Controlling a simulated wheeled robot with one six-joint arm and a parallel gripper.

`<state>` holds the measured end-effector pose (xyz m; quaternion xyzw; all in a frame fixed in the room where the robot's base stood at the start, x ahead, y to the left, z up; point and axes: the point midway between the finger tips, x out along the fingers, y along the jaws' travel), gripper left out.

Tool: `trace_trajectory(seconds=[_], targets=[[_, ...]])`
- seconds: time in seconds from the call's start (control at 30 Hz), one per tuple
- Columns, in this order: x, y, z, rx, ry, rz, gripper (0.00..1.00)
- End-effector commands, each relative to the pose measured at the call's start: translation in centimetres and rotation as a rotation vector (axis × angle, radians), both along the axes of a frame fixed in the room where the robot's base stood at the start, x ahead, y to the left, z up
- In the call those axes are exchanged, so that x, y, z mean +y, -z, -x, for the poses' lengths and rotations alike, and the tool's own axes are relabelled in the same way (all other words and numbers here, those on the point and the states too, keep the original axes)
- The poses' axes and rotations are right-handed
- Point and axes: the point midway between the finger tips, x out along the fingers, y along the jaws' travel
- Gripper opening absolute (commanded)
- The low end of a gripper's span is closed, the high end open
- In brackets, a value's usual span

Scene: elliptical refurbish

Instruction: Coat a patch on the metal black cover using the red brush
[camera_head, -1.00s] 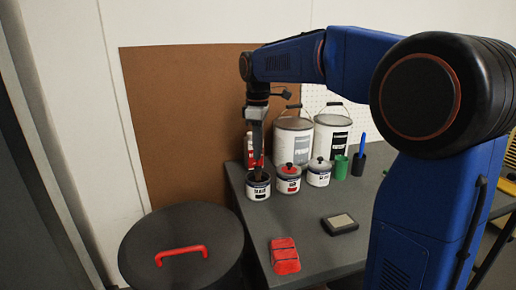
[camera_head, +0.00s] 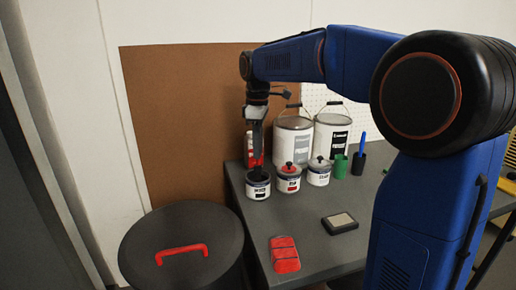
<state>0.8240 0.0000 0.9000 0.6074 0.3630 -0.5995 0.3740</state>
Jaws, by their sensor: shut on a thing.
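The black metal cover (camera_head: 180,228) with a red handle (camera_head: 181,251) is at the lower left, on a round drum-like body. My gripper (camera_head: 257,140) points down above the leftmost small paint can (camera_head: 258,189), which is open at the top with dark contents.
Two more small cans, one with a red lid (camera_head: 290,178) and one with a grey lid (camera_head: 318,172), stand beside it. Large pails (camera_head: 294,142) are behind. A red block (camera_head: 284,256) and a dark pad (camera_head: 340,223) lie on the grey table (camera_head: 300,220). The front middle is clear.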

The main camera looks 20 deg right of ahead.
Motion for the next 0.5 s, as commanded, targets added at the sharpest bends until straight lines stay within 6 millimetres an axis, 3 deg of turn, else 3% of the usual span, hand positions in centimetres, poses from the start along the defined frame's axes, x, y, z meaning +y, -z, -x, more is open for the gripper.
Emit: trace_trajectory(seconds=[0.17, 0.5], targets=[[0.0, -0.1, 0.0, 0.004, 0.0, 0.0, 0.0], [0.0, -2.4, 0.0, 0.001, 0.0, 0.0, 0.0]])
